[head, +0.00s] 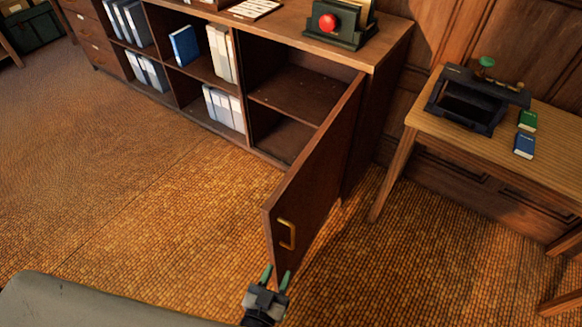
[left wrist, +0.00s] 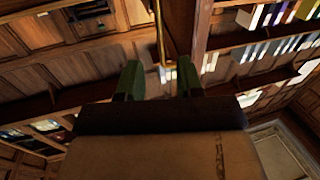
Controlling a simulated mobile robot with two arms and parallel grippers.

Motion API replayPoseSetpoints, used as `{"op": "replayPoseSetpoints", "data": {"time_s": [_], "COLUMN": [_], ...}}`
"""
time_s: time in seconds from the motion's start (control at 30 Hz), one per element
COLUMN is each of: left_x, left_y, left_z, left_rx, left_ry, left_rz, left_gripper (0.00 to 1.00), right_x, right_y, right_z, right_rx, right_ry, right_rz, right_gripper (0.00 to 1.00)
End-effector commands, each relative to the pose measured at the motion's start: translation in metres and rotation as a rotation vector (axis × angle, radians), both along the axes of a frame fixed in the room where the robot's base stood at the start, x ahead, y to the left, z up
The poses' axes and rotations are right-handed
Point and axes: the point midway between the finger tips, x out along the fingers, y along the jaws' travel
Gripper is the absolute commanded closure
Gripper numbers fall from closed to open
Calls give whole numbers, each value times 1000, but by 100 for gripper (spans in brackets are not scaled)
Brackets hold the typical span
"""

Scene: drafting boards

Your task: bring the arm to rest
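My left gripper (head: 277,273) is at the bottom of the head view, just below the open cabinet door (head: 318,180). Its two green fingers stand apart with nothing held between them. The door's brass handle (head: 286,234) is a little above the fingertips in the picture, and they look apart from it. In the left wrist view the open fingers (left wrist: 158,80) show at the middle, with the brass handle (left wrist: 160,35) beyond the gap between them. My right gripper is in neither view.
The door stands swung out from the wooden cabinet (head: 390,50), whose right compartment (head: 290,90) is bare. White binders (head: 223,107) fill other shelves. A wooden side table (head: 450,130) at right bears a dark device (head: 470,100) and two small books. Open carpet (head: 130,190) lies left.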

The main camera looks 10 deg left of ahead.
Motion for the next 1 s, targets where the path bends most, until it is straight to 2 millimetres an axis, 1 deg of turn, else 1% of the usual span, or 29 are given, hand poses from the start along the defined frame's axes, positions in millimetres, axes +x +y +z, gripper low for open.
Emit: {"op": "replayPoseSetpoints", "data": {"time_s": [0.17,0.23,0.27,0.37,0.4,0.47,0.5,0.57,0.6,0.67,0.7,0.77,0.8,0.83,0.9,1.0], "left_x": [0,-3,-5,-19,-29,-47,-63,-88,-107,-135,-155,-181,-197,-208,-228,-245], "left_y": [0,1,1,7,12,23,32,47,59,77,90,106,117,124,137,147], "left_z": [-3,-15,-24,-72,-97,-136,-162,-198,-219,-245,-260,-276,-284,-289,-296,-301], "left_rx": [3,11,17,54,74,105,127,159,179,209,226,249,263,273,288,302], "left_ry": [9,46,74,232,318,462,564,715,815,956,1046,1164,1234,1279,1363,1432], "left_rz": [-2,-12,-19,-53,-67,-86,-93,-99,-99,-92,-85,-71,-61,-54,-39,-25], "left_gripper": [64,64,64,64,64,64,64,64,64,64,64,64,64,64,64,64], "right_x": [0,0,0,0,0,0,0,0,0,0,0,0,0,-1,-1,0], "right_y": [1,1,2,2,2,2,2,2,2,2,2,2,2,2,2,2], "right_z": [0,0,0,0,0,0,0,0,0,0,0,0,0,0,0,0], "right_rx": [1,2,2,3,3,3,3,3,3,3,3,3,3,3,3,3], "right_ry": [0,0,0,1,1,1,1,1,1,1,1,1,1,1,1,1], "right_rz": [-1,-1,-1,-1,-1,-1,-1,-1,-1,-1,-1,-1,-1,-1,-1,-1], "right_gripper": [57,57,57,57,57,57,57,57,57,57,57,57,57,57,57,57]}}
